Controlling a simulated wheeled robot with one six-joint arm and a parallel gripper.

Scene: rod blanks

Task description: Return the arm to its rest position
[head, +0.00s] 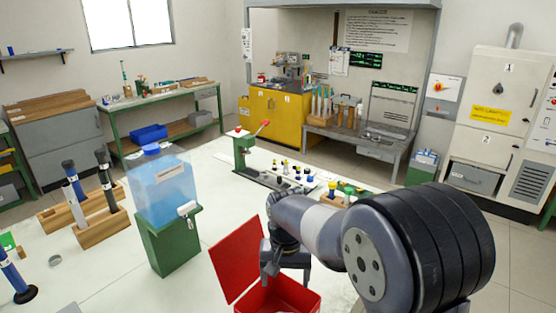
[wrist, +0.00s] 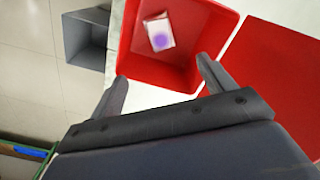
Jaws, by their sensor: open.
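My arm (head: 310,222) reaches out from the lower right of the head view. My gripper (head: 287,272) points down over a red box (head: 311,299) with its red lid (head: 237,262) raised. In the wrist view my gripper (wrist: 163,83) has its two fingers spread wide with nothing between them. The red box (wrist: 128,45) lies just beyond the fingertips. A small white packet with a purple spot (wrist: 159,32) lies inside it, apart from the fingers.
A blue translucent tank (head: 162,190) on a green stand (head: 172,241) is left of the lid. Wooden blocks with dark rods (head: 103,226) stand farther left. A green press (head: 246,152) and small parts stand behind the arm. A grey bin (wrist: 88,40) shows left in the wrist view.

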